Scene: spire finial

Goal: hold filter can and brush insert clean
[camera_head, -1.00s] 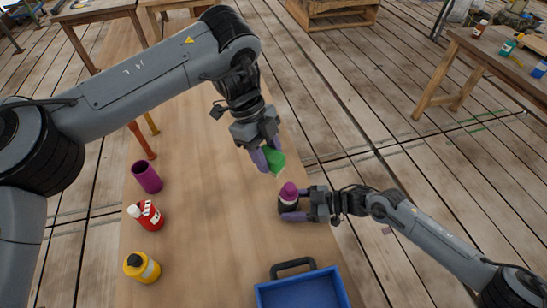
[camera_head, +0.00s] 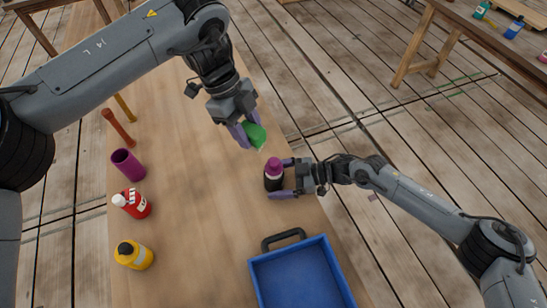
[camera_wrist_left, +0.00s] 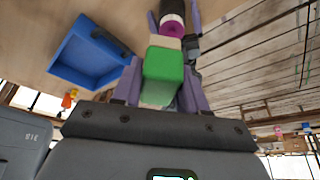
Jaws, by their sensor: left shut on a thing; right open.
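A black can with a magenta top (camera_head: 273,176) stands upright on the wooden table near its right edge. It also shows at the top of the left wrist view (camera_wrist_left: 172,20). My right gripper (camera_head: 284,178) is open, with one finger on either side of the can; I cannot tell whether they touch it. My left gripper (camera_head: 247,137) is shut on a green block-like brush (camera_head: 256,136) with a pale end. In the left wrist view the green brush (camera_wrist_left: 163,65) points toward the can's magenta top and partly overlaps it. The brush appears apart from the can.
A blue tray with a dark handle (camera_head: 328,252) sits at the table's front right. A magenta open cup (camera_head: 128,165), a red bottle (camera_head: 133,204) and a yellow bottle (camera_head: 135,256) stand along the left side. The middle of the table (camera_head: 200,190) is clear.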

